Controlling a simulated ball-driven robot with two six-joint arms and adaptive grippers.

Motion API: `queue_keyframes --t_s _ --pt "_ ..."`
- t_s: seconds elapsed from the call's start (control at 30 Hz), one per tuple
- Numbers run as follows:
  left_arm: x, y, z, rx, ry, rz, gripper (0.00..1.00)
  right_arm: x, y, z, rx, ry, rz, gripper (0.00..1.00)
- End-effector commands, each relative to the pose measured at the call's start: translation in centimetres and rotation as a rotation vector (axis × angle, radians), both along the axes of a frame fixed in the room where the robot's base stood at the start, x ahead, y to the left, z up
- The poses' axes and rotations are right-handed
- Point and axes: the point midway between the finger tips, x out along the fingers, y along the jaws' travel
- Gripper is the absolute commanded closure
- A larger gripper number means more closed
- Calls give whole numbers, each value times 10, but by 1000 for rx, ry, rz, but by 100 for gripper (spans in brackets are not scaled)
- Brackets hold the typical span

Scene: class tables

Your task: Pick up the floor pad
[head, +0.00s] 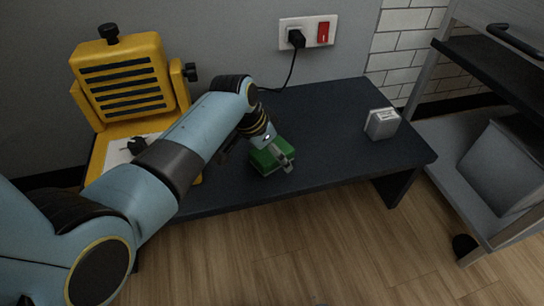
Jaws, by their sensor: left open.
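A green block-shaped pad (262,164), which looks like the floor pad, lies on the dark low table (330,110) near its front edge. My left gripper (283,162) is open and reaches down from the upper left over the pad. Its fingers overlap the pad's right part in the head view and hide some of it. I cannot tell whether they touch the pad. My right gripper is out of view.
A small grey-white box (381,124) stands on the table's right part. A yellow machine (125,75) stands at the left. A wall socket (308,33) has a black plug and cable. A grey trolley (447,165) stands at the right. The table between pad and box is clear.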

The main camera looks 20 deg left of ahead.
Motion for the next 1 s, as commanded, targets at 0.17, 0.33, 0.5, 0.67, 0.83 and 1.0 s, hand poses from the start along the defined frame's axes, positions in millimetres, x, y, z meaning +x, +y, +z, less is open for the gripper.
queue_keyframes --t_s 0.17,0.33,0.5,0.67,0.83,1.0 --pt "0 0 1 -1 -1 0 11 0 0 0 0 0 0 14" --pt "0 0 0 0 0 0 11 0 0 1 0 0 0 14" --pt "0 0 -2 0 -1 0 11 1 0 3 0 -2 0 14" --pt "0 0 -4 1 -1 0 11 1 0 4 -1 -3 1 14" --pt "0 0 -5 1 -1 0 11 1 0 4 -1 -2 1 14" --pt "0 0 -5 1 -1 0 21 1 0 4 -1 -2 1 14"
